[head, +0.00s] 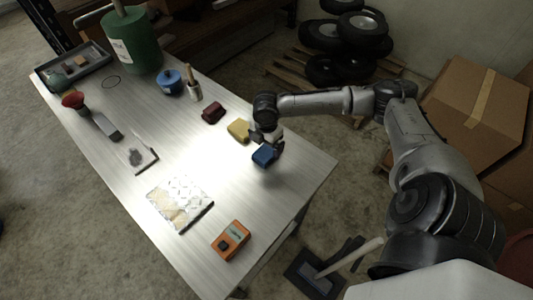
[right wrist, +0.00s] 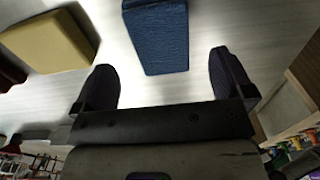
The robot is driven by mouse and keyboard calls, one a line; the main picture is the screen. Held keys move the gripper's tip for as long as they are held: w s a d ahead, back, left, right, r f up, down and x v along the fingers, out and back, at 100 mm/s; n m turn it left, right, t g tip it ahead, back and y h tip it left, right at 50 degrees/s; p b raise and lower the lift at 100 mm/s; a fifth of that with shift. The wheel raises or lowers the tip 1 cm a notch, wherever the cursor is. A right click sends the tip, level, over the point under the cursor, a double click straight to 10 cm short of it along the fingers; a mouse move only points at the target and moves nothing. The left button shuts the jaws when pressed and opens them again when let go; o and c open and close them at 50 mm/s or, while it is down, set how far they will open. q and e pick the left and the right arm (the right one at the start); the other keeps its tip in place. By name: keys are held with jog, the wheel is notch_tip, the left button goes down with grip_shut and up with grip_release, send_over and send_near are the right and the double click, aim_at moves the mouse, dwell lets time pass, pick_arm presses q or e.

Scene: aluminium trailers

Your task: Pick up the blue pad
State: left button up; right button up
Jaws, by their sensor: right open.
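The blue pad (head: 264,156) lies on the metal table near its right edge in the head view. In the right wrist view the blue pad (right wrist: 158,38) is a textured block just ahead of the fingertips, lined up with the gap between them. My right gripper (head: 268,141) is at the pad, partly covering its upper side in the head view. In the right wrist view my right gripper (right wrist: 168,80) has its two dark fingers spread, with nothing between them. My left gripper is in neither view.
A yellow pad (head: 239,129) lies close to the left of the blue one, with a dark red pad (head: 213,112) beyond. An orange device (head: 231,240) and a patterned plate (head: 180,202) lie nearer. A green cylinder (head: 133,40) stands at the far end. Bare table surrounds the blue pad's near side.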

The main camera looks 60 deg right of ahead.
aim_at(267, 151)
jog(key=shift+s+f+b, duration=0.1)
jog(key=shift+f+b, duration=0.4)
jog(key=shift+f, duration=2.15)
jog(key=c, duration=1)
jog(key=shift+r, duration=0.15)
jog(key=shift+r, duration=0.6)
jog(key=r, duration=0.1)
jog(key=r+p, duration=0.1)
jog(key=r, duration=0.1)
jog(key=shift+s+a+r, duration=0.1)
jog(key=shift+s+r, duration=0.1)
jog(key=shift+s, duration=0.15)
jog(key=s+a+r+p, duration=0.1)
jog(key=s+a+r, duration=0.3)
jog(key=s, duration=0.6)
notch_tip(267, 151, up, 2)
jog(key=shift+a+r+p, duration=0.1)
jog(key=shift+a+p, duration=0.2)
jog(key=shift+p, duration=0.1)
